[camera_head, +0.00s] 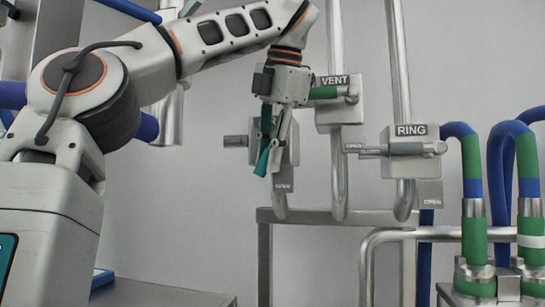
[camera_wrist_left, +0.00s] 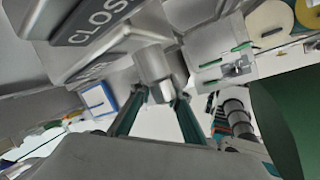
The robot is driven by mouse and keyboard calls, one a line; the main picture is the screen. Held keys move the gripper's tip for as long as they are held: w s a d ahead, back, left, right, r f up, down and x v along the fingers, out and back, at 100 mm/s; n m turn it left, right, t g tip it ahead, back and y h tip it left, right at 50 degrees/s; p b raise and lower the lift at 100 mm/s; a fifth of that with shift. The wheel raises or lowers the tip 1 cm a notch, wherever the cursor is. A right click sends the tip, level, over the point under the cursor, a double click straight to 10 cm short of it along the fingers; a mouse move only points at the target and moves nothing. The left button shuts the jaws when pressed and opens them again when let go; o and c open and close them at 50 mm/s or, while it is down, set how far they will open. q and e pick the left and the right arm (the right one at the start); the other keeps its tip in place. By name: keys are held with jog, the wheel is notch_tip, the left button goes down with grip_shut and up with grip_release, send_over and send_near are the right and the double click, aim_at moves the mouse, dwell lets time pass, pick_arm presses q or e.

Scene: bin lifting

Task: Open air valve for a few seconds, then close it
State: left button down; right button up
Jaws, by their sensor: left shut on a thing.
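In the head view, my left gripper (camera_head: 272,158) hangs from the arm coming in from the left, in front of the leftmost valve (camera_head: 291,150) on the wall pipes. In the left wrist view, the teal fingers (camera_wrist_left: 157,103) are shut on a grey valve handle (camera_wrist_left: 153,64). A plate with CLOS... lettering (camera_wrist_left: 92,20) is close by, cut off at the top. I cannot tell the handle's exact turn. My right gripper is not in view.
The VENT valve (camera_head: 335,112) with a green handle is just right of the gripper. The RING valve (camera_head: 411,165) is further right. A metal rail (camera_head: 330,217) runs below, and blue and green hoses (camera_head: 472,185) stand at the right.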

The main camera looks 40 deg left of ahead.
pick_arm(q)
jog(key=shift+s+a+r+g+y, duration=0.15)
jog(key=shift+g+y, duration=0.15)
jog(key=shift+y, duration=0.3)
jog(key=c, duration=1.9)
grip_release()
